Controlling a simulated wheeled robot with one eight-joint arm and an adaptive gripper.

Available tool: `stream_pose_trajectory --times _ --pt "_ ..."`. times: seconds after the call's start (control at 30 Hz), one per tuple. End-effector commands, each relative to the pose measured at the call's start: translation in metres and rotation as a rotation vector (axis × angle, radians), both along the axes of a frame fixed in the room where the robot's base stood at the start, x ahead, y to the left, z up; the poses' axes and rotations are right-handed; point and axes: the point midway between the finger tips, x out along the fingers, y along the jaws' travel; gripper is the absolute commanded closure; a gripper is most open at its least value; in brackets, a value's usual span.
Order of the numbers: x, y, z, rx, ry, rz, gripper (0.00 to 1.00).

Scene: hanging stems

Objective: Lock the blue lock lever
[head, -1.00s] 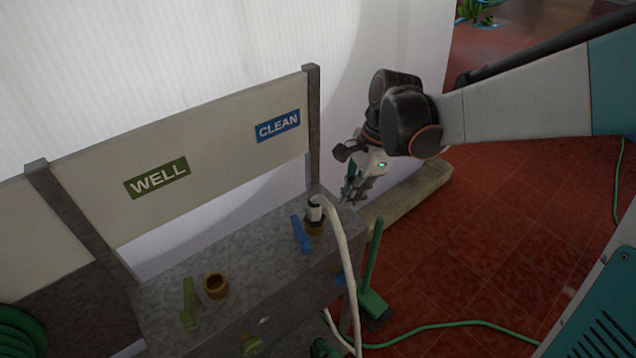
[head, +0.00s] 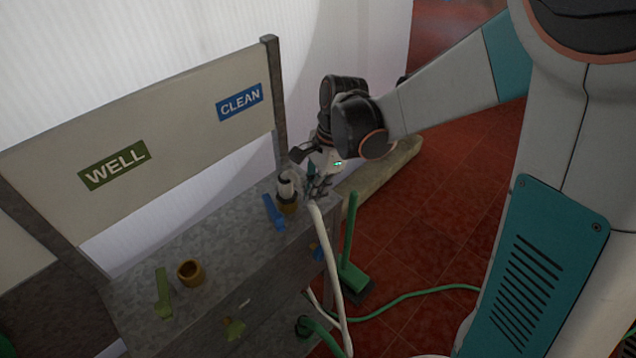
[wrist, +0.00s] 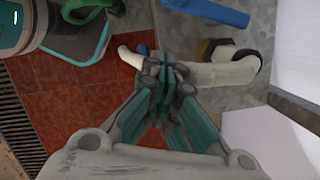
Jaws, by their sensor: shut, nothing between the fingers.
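The blue lock lever (head: 274,212) stands on the grey metal bench top, left of the brass port where the white hose (head: 328,262) is fitted. The lever also shows at the top of the wrist view (wrist: 208,10). My gripper (head: 314,192) is just right of the hose fitting (head: 287,190), with the lever on the fitting's far side. In the wrist view my gripper (wrist: 168,72) has its fingertips together with nothing between them, over or close to the white hose (wrist: 222,74). I cannot tell if they touch the hose.
A green lever (head: 162,293) and an open brass port (head: 190,273) stand on the bench's left part. Signs read WELL (head: 113,165) and CLEAN (head: 240,102) on the back panel. A green broom (head: 352,250) stands in front of the bench.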

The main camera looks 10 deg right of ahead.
Motion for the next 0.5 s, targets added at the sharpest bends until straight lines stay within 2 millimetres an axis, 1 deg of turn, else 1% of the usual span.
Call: stream_pose_trajectory --times 0.03,0.13,0.2,0.3,0.5 --pt "0.0 0.003 -0.013 0.0 0.0 0.001 1.0" --pt "-0.001 0.007 -0.031 0.0 0.0 0.0 1.0" --pt "-0.005 0.02 -0.028 0.0 -0.001 0.005 1.0" --pt "-0.008 0.032 -0.027 0.0 -0.001 0.004 1.0" --pt "-0.011 0.044 -0.026 0.0 0.0 0.001 1.0"
